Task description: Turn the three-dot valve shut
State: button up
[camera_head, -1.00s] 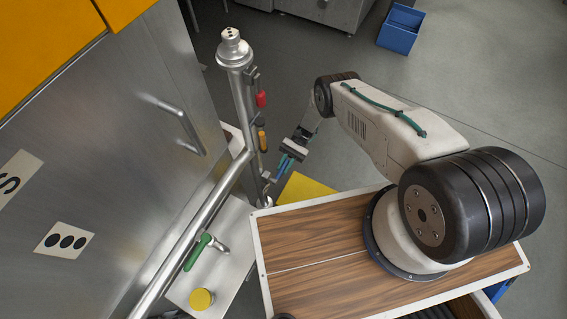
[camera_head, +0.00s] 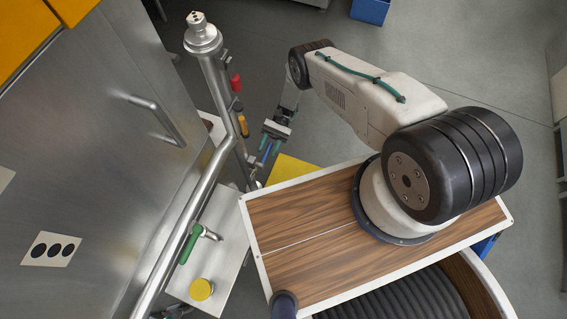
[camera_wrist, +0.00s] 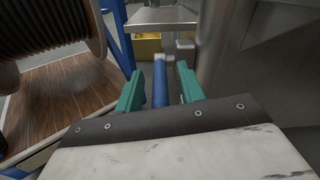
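A plate with three black dots (camera_head: 50,249) is on the steel cabinet at the left in the head view. A standing steel pipe (camera_head: 215,85) carries a red handle (camera_head: 236,83) and an orange handle (camera_head: 243,125). A green-handled valve (camera_head: 190,245) sits lower, beside the sloping pipe. I cannot tell which valve the dots mark. My gripper (camera_head: 268,150) is right of the standing pipe, below the orange handle. In the wrist view its teal fingers (camera_wrist: 159,90) are apart, with a blue bar (camera_wrist: 160,78) between them and gaps on both sides. The bar's far end is unclear.
A yellow knob (camera_head: 201,289) is on the steel box near the green valve. A cabinet handle (camera_head: 157,118) sticks out at the left. A ribbed dark hose reel (camera_head: 400,297) is at the bottom. Open floor (camera_head: 470,65) lies at the upper right, with a blue bin (camera_head: 370,10).

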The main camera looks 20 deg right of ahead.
jog(key=shift+s+d+r, duration=0.1)
jog(key=shift+s+r, duration=0.15)
jog(key=shift+r, duration=0.35)
jog(key=shift+s+d+r, duration=0.1)
jog(key=shift+s+r, duration=0.1)
jog(key=shift+r, duration=0.4)
jog(key=s+d+r, duration=0.1)
jog(key=s+d, duration=0.1)
jog(key=s, duration=1.2)
jog(key=shift+s+d, duration=0.4)
jog(key=shift+r, duration=0.1)
